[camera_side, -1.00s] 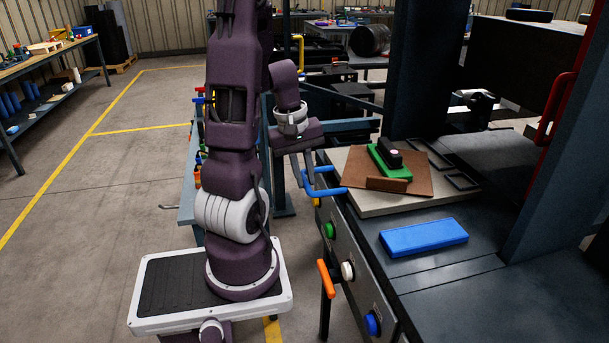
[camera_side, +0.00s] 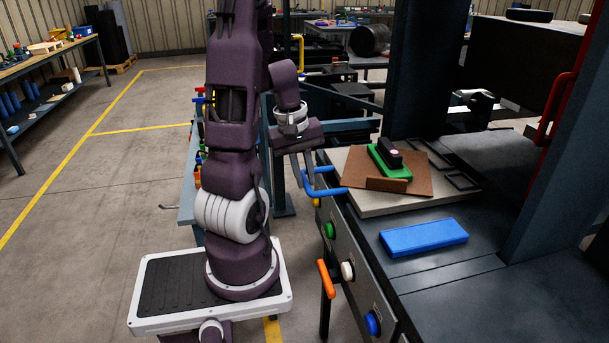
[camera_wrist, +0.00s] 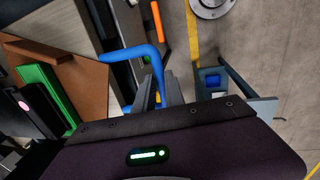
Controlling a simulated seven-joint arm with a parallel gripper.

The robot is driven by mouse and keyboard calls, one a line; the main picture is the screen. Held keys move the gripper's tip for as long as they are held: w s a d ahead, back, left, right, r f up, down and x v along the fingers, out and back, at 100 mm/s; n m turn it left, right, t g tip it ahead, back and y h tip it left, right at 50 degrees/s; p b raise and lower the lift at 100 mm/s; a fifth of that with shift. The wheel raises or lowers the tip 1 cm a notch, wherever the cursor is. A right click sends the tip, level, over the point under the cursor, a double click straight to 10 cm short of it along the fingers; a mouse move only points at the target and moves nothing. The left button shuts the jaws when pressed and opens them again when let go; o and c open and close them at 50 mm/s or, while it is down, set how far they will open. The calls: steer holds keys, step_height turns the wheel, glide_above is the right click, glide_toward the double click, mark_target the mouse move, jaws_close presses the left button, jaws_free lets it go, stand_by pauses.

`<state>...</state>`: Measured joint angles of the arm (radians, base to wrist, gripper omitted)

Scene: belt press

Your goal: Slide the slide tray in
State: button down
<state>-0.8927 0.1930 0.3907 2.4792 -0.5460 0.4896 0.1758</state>
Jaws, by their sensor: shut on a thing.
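The slide tray (camera_side: 376,209) is a pale flat slab on the dark press bed, with a blue bent handle (camera_side: 328,191) at its near left side. My gripper (camera_side: 305,181) is at the left part of this handle. In the wrist view, my gripper's two fingers (camera_wrist: 163,88) are closed around the blue handle (camera_wrist: 130,52). A brown sheet (camera_side: 412,188) lies on the tray. On it sits a green block (camera_side: 389,167) with a black part on top. The exact contact at the fingertips is small in the side view.
A blue block (camera_side: 424,237) lies on the bed in front of the tray. Dark rails (camera_side: 461,181) are behind the tray. Press columns stand behind and right. The front panel has buttons and an orange handle (camera_side: 326,279).

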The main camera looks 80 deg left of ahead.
mark_target(438, 163)
steer(key=shift+w, duration=0.15)
steer(key=w, duration=3.5)
steer(key=shift+w, duration=0.35)
steer(key=c, duration=1.4)
jaws_free()
